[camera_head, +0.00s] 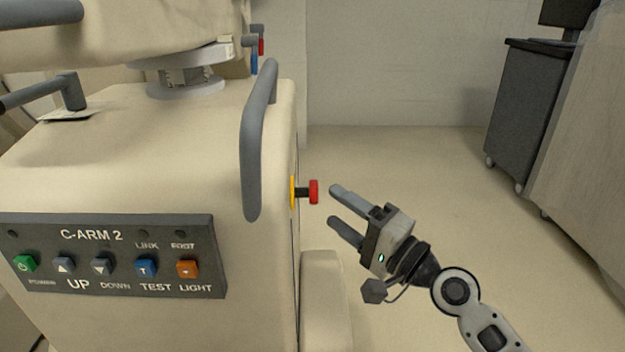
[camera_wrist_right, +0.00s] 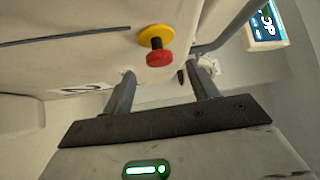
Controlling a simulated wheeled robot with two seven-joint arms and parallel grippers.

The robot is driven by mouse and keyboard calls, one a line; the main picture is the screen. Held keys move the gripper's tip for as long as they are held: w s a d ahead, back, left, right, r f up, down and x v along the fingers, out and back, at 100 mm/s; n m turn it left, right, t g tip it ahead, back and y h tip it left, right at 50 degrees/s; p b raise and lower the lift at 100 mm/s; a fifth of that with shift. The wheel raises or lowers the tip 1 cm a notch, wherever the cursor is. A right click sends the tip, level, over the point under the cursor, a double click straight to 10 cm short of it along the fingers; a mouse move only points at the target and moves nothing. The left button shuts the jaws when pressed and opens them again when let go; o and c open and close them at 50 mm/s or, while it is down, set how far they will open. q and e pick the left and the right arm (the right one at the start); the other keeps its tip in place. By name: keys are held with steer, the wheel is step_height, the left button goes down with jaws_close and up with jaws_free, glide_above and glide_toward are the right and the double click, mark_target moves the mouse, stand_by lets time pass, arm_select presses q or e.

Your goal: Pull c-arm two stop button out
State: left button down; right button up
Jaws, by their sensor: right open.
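The red stop button (camera_head: 314,192) sticks out sideways on a dark stem from a yellow base (camera_head: 292,192) on the right side of the C-arm 2 cart (camera_head: 150,160). My right gripper (camera_head: 335,206) is open and empty, just right of the button, with a small gap between them. In the right wrist view the red button (camera_wrist_right: 160,59) and its yellow base (camera_wrist_right: 156,35) lie ahead, between and beyond the two fingers (camera_wrist_right: 163,80). The fingers do not touch it. My left gripper is not in view.
A grey handle (camera_head: 260,140) rises on the cart's edge, left of the button. A front panel (camera_head: 110,255) carries several coloured buttons. A dark wheeled cabinet (camera_head: 530,110) stands at the back right. The floor (camera_head: 400,165) between is clear.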

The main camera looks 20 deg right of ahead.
mark_target(312, 192)
steer(key=x, duration=0.7)
steer(key=shift+f+p, duration=0.1)
steer(key=shift+p, duration=0.2)
